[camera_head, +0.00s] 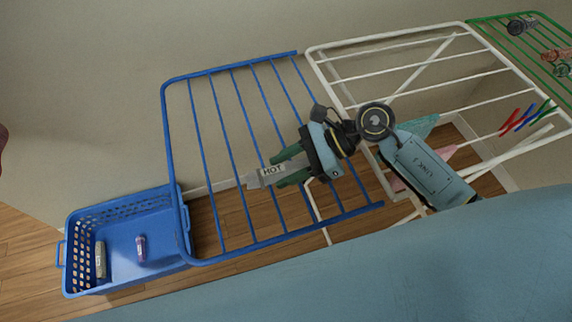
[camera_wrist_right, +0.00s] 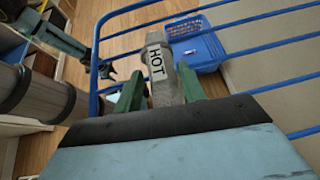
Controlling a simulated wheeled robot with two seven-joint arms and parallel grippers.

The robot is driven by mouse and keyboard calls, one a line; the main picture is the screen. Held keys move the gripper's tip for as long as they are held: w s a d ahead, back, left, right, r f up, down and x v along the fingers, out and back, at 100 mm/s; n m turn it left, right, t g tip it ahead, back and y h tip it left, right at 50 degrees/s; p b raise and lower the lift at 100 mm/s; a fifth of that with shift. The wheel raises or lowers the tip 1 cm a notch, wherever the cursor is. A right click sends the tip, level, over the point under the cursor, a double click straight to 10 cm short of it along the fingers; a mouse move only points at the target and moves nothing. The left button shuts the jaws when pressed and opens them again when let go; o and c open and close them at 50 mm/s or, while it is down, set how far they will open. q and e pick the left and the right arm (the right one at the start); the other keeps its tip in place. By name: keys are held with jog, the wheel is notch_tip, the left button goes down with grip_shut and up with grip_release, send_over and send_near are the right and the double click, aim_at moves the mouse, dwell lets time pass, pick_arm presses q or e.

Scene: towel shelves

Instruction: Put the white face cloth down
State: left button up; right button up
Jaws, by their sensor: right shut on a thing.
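My right gripper (camera_head: 291,171) is shut on a pale grey-white piece with a "HOT" label (camera_head: 266,175), over the blue rack (camera_head: 208,159) in the head view. In the right wrist view the same pale piece (camera_wrist_right: 156,62) stands out between my green fingers (camera_wrist_right: 160,92). I take it for the white face cloth; its held end is hidden. I cannot tell if it touches the bars. A dark forked part at the left of the wrist view may be my left gripper, too unclear to read.
A blue basket (camera_head: 70,222) with two small items stands on the floor at left. A white rack (camera_head: 385,42) adjoins on the right, with teal (camera_head: 421,126) and pink cloths. A green rack (camera_head: 524,50) stands at far right. The left part of the blue rack is clear.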

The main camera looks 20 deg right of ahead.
jog(key=shift+f, duration=0.15)
jog(key=o, duration=1)
jog(key=shift+d+r, duration=0.2)
jog(key=shift+r, duration=0.1)
jog(key=v, duration=1.1)
jog(key=shift+d+r+b, duration=0.15)
jog(key=shift+d+b, duration=0.1)
jog(key=shift+b, duration=0.1)
